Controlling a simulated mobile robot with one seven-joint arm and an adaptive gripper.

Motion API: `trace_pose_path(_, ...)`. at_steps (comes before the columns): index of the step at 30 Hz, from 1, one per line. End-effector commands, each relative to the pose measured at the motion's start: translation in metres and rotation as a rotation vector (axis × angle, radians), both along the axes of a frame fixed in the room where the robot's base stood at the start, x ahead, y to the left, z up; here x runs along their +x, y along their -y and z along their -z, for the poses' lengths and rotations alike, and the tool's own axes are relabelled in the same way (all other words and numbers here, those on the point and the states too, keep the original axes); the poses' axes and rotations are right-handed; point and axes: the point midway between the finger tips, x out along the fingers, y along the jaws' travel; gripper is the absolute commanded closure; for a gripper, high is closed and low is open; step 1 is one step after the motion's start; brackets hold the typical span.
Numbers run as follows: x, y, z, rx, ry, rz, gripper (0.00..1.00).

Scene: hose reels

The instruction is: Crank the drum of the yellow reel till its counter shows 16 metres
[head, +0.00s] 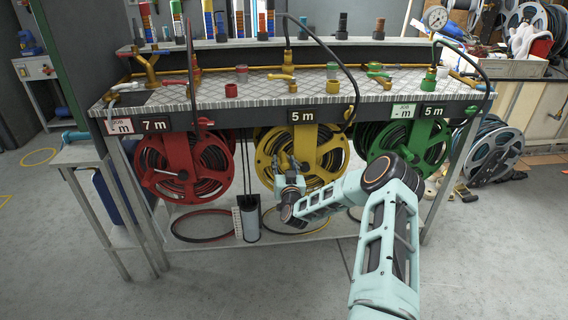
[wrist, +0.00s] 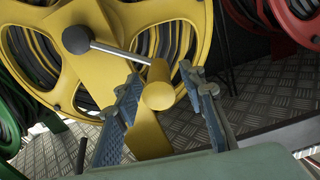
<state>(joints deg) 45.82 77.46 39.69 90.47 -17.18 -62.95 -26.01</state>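The yellow reel (head: 315,160) hangs under the bench, with dark hose on its drum; it fills much of the wrist view (wrist: 185,30). Its counter (head: 302,116) reads 5 m. In the wrist view, a grey metal crank rod (wrist: 118,50) runs from a black knob (wrist: 76,40) to a yellow cylinder (wrist: 157,92) standing out from the reel. My gripper (wrist: 160,88) is open, with one finger on each side of that cylinder. A gap shows on both sides. In the head view my gripper (head: 290,186) is in front of the yellow drum's lower left.
A red reel (head: 185,165) with counter 7 m is on the left, a green reel (head: 410,145) with counter 5 m on the right. Hose rings and a grey cylinder (head: 250,222) sit on the low shelf. The floor in front is clear.

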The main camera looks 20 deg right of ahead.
Motion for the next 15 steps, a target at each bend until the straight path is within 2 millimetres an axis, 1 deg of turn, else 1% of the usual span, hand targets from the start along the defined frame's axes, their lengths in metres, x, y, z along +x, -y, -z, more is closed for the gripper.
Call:
trace_pose_path(1, 0.0042, 0.0015, 0.001, 0.0, 0.0, 0.001, 0.63)
trace_pose_path(5, 0.0099, 0.0036, 0.0, 0.0, 0.001, 0.001, 0.63)
trace_pose_path(14, 0.0113, 0.0036, -0.0003, 0.0, -0.001, 0.0, 0.63)
trace_pose_path(15, 0.0113, 0.0036, -0.0003, 0.0, -0.001, 0.0, 0.67)
